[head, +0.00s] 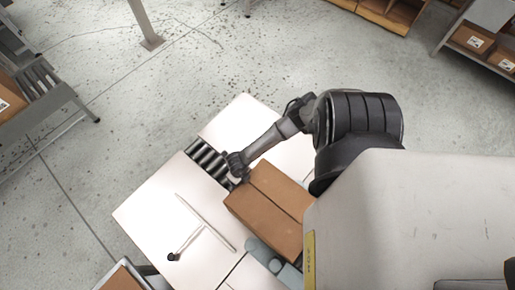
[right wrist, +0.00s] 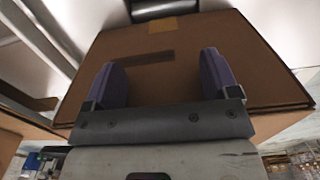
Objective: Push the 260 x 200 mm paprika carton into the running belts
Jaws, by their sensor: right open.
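The brown paprika carton (head: 265,215) lies on white plates in the lower middle of the head view, its right end cut off by my body. Dark rollers (head: 207,160) show in a gap between plates beyond its left end. My right gripper (head: 236,170) is at the carton's far left corner. In the right wrist view a brown carton face (right wrist: 150,85), with a tan tape patch and a dark slot, fills the middle. The gripper (right wrist: 165,80) is open, its two purple fingers apart in front of that face. I cannot tell whether they touch it. My left gripper is not in view.
White plates (head: 165,215) with a thin rod lie left of the carton. A blue-grey rounded part (head: 265,252) is close by its near side. Another carton (head: 122,278) sits at the bottom left. A grey post (head: 150,38) stands on open floor; shelving (head: 480,40) is upper right.

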